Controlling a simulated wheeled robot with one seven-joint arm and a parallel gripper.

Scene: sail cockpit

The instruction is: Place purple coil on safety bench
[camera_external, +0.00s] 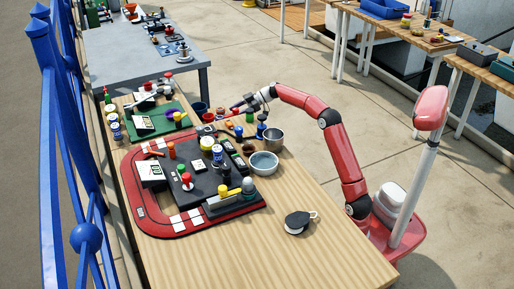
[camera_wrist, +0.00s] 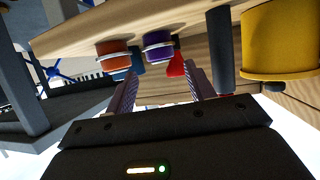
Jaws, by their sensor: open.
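A purple coil (camera_wrist: 157,45) with a pale band shows in the wrist view, near the wooden surface, just ahead of the gap between my fingers. My gripper (camera_wrist: 161,72) is open, with nothing between its fingers. In the external view my gripper (camera_external: 237,108) is low over the far right part of the wooden table, among small items. I cannot pick out this coil there; a purple item (camera_external: 170,115) lies near the green mat, and I cannot tell if it is the same one. No label shows which surface is the safety bench.
An orange coil (camera_wrist: 114,55) is left of the purple one, and a red cone (camera_wrist: 176,68) is beside it. A yellow cylinder (camera_wrist: 278,40) and dark post are to the right. A steel pot (camera_external: 273,137) and bowl (camera_external: 264,163) stand near my arm. A grey table (camera_external: 120,75) stands behind.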

